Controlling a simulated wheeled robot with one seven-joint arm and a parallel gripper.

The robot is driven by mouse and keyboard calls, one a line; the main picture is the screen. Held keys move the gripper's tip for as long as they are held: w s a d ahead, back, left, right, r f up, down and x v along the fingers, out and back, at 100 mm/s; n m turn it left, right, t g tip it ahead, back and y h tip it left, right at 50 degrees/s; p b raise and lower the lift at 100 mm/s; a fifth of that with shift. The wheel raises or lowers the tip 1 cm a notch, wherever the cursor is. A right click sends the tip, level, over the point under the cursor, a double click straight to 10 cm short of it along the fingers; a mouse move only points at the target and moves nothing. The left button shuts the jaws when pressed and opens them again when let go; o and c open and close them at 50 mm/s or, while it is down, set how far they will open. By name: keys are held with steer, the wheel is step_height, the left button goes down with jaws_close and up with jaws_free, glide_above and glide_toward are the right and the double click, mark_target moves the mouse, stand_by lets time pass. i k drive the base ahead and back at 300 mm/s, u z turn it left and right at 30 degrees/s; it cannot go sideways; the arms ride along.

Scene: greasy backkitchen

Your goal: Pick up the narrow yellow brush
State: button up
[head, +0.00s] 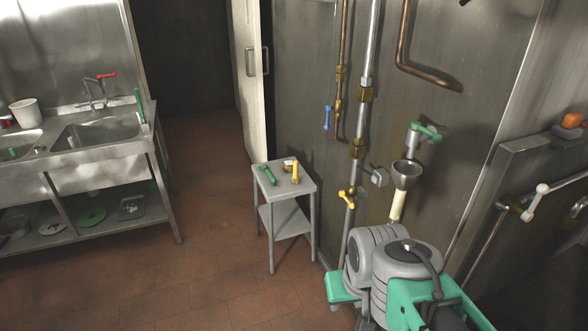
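A small grey two-tier side table (284,189) stands left of the pipes, near the metal wall. On its top is a narrow yellow object (296,172) with a darker brownish lower end, which looks like the yellow brush. It is near the middle right of the top, close to a small whitish and brown item (289,164) behind it. A green-handled item (268,175) lies to its left. They are small in view, so bristles cannot be made out. My gripper does not show in the head view, and nothing is seen touching the yellow object.
A steel sink counter (88,142) with a lower shelf stands at left. Vertical pipes with a yellow valve handle (347,197) run right of the table. The tiled floor (215,255) left of the table is clear.

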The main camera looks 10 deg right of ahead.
mark_target(295, 179)
steer(key=u, duration=0.25)
steer(key=i, duration=2.05)
steer(key=u, duration=0.45)
steer(key=i, duration=0.75)
